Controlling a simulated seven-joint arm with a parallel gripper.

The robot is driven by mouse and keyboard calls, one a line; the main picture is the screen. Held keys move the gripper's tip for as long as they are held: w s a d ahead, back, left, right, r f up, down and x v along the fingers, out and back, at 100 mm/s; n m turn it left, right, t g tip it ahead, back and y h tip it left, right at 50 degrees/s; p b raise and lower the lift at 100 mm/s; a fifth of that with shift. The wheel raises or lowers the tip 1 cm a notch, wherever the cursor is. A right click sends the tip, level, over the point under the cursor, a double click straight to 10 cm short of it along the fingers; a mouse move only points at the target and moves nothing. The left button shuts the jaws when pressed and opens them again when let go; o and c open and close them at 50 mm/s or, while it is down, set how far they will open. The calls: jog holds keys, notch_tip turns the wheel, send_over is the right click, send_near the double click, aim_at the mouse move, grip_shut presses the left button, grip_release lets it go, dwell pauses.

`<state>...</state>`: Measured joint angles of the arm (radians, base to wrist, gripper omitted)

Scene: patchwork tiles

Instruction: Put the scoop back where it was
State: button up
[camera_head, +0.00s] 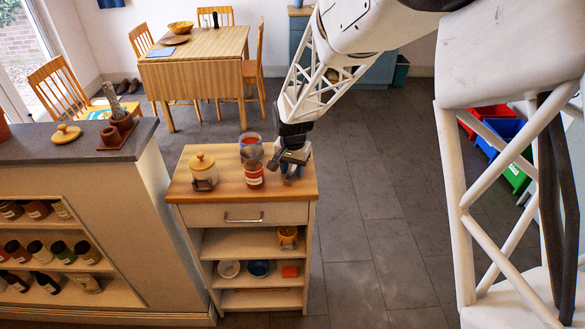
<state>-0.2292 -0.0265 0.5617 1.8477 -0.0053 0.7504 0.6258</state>
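My gripper (283,165) is at the right end of the wooden top of a small cabinet (222,213), low over the surface. Its fingers are small and dark here, and I cannot tell whether they are open or shut on something. I cannot make out a scoop for certain; a small grey shape at the fingers is too unclear to name. Left of the gripper stand a red labelled container (253,176) and, behind it, a clear container with red contents (251,146). A cream canister (204,175) with a wooden lid stands further left, a dark piece at its front.
A counter (60,147) on the left holds a wooden lid (66,134) and a terracotta pot (121,122). A dining table (200,45) stands behind. Coloured bins (500,135) are at right. Floor between is clear.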

aim_at(293, 170)
jog(key=shift+r, duration=0.1)
notch_tip(293, 170, up, 12)
dwell(0.8)
dwell(0.7)
jog(key=s+d+r+n, duration=0.1)
jog(key=s+d+r, duration=0.2)
jog(key=s, duration=0.3)
jog(key=s+d+r+t, duration=0.1)
jog(key=s+d+r, duration=0.2)
jog(key=s+d, duration=0.15)
jog(key=s+d+r+n, duration=0.1)
jog(key=s+d+r, duration=0.15)
jog(key=s, duration=0.35)
jog(key=s+d+n, duration=0.1)
jog(key=s+d, duration=0.1)
jog(key=s, duration=0.7)
jog(key=s+d+n+t, duration=0.1)
jog(key=s+d, duration=0.2)
jog(key=s, duration=0.7)
jog(key=shift+s+d, duration=0.2)
jog(key=shift+d, duration=0.1)
